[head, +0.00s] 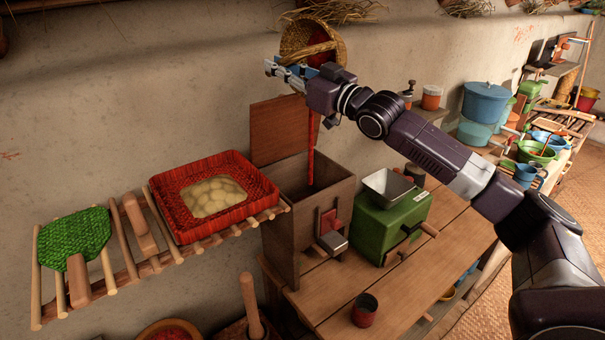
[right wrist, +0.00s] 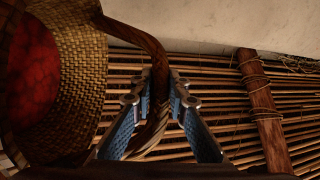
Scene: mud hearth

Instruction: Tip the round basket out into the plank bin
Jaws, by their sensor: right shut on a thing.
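The round woven basket (head: 300,38) is tilted on its side high above the plank bin, its mouth showing red contents. In the right wrist view the basket (right wrist: 88,85) is at the left, with the red contents (right wrist: 35,70) inside. My right gripper (head: 285,73) is shut on the basket's curved handle; its fingers (right wrist: 152,125) close around the handle there. A thin red stream (head: 310,150) falls from below the gripper into the plank bin (head: 335,205). The bin's wooden lid (head: 283,130) stands open against the wall. The bin's inside is mostly dark. My left gripper is not in view.
A green mill (head: 385,235) with a metal hopper stands right of the bin on the plank table (head: 420,285). A red tray (head: 175,205) sits on a slatted wall rack at left. Blue and green vessels stand far right.

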